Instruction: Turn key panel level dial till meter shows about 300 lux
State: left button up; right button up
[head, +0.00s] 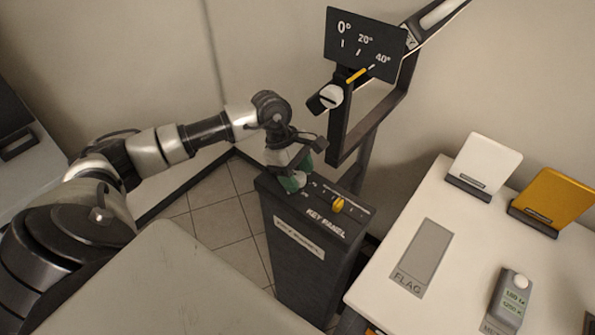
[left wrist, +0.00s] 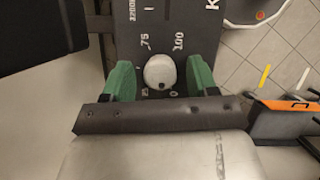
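The key panel (head: 312,250) is a dark pedestal with a labelled sloped top. Its level dial (left wrist: 160,70) is a round white knob with a small dark mark near its lower edge. Scale numbers around it include 75 and 100. My left gripper (left wrist: 160,80) has its green fingers on either side of the dial, with a narrow gap showing at each side. In the head view the left gripper (head: 294,180) hides the dial. The meter (head: 511,298) stands on the white table; its small green screen seems to read about 180 lx. My right gripper is not in view.
A yellow knob (head: 338,204) sits on the panel top beside my left gripper. A truss post with an angle board (head: 365,43) rises behind. The white table (head: 450,265) at right holds a white card (head: 486,163), an orange card (head: 553,197) and a grey FLAG patch (head: 424,255).

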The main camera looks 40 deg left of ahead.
pick_arm(q)
jog(key=c, duration=0.8)
jog(key=m+b, duration=0.2)
jog(key=b, duration=0.2)
jog(key=shift+w+f+g, duration=0.1)
jog(key=shift+f+g, duration=0.1)
jog(key=shift+g, duration=0.2)
jog(key=shift+r+m, duration=0.2)
jog(key=shift+m, duration=0.2)
jog(key=shift+r, duration=0.1)
jog(key=o, duration=0.9)
